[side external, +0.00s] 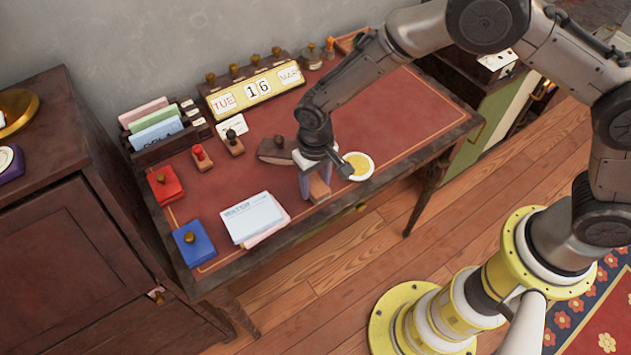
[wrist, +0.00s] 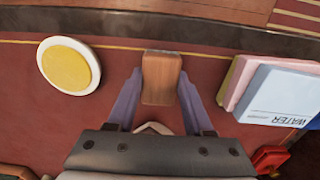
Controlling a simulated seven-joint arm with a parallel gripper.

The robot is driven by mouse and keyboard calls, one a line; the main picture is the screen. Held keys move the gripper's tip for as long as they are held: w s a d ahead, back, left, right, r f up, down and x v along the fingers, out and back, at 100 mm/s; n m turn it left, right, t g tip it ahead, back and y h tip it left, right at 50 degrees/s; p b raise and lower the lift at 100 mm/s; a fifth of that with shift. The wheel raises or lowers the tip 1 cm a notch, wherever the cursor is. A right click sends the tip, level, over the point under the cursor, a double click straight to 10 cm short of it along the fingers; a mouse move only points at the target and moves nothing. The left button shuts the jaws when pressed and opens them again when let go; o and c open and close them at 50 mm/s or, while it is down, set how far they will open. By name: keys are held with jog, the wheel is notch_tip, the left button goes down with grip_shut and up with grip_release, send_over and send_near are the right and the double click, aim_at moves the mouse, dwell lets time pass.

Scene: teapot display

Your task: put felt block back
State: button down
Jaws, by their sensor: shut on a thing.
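My gripper (side external: 313,190) is over the front part of the desk, pointing down. It is shut on a small brown wooden block, the likely felt block (side external: 320,188), with its jaws at the block's two sides. In the wrist view the block (wrist: 162,78) sits between the two purplish fingers of my gripper (wrist: 160,90), its plain wooden face showing. No felt shows on it; its underside is hidden. I cannot tell whether it touches the desk top.
A round white dish with a yellow pad (side external: 358,166) is right of my gripper. Stacked papers (side external: 252,217) lie to its left. Red (side external: 165,185) and blue (side external: 193,243) pads, stamps, a card rack (side external: 160,134) and a calendar (side external: 255,90) stand farther off. The desk's right part is clear.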

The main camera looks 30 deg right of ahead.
aim_at(315, 184)
jog(key=shift+f, duration=0.15)
jog(key=shift+c, duration=1.5)
grip_release()
notch_tip(315, 184, up, 12)
jog(key=shift+r, duration=0.2)
